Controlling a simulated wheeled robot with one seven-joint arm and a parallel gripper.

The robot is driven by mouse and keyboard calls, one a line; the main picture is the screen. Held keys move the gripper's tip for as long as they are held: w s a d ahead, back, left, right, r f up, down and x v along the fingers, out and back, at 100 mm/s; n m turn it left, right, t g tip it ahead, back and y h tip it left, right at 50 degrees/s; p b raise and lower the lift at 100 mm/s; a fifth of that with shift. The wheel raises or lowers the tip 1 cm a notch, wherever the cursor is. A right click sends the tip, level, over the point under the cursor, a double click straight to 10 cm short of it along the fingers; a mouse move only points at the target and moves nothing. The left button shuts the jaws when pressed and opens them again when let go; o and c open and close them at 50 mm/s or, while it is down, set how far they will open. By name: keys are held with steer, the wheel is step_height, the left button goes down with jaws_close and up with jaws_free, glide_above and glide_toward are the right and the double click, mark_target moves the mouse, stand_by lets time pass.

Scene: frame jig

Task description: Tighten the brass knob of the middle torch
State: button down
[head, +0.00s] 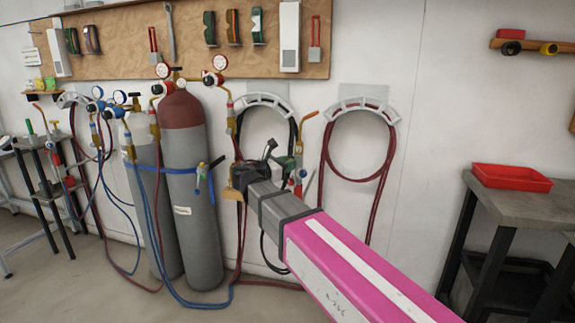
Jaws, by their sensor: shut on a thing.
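My gripper (240,178) is at the end of my pink and grey arm, in front of the wall just right of the red-topped cylinder. It is shut on a small brass-coloured part, which appears to be the knob; the grip is mostly hidden by my wrist. A torch with an orange curved tip and red and brass fittings (299,178) hangs just right of my wrist. Another torch (57,160) stands at the far left by a small dark stand. I cannot make out the body of the middle torch behind my gripper.
Two gas cylinders, a grey one (142,190) and a red-topped one (188,170), stand left of my gripper with gauges and hoses. Coiled hoses hang on wall hooks (362,105). A bench (530,205) with a red tray (511,172) is at right. The tool board (120,40) is above.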

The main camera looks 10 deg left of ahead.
steer(key=shift+m+h, duration=0.5)
steer(key=shift+m, duration=2.3)
steer(key=c, duration=0.9)
jaws_free()
steer(key=shift+c, duration=0.2)
steer(key=shift+a, duration=0.1)
steer(key=v, duration=1)
steer(key=shift+s+f, duration=0.2)
steer(key=shift+s, duration=0.15)
steer(key=shift+a, duration=0.15)
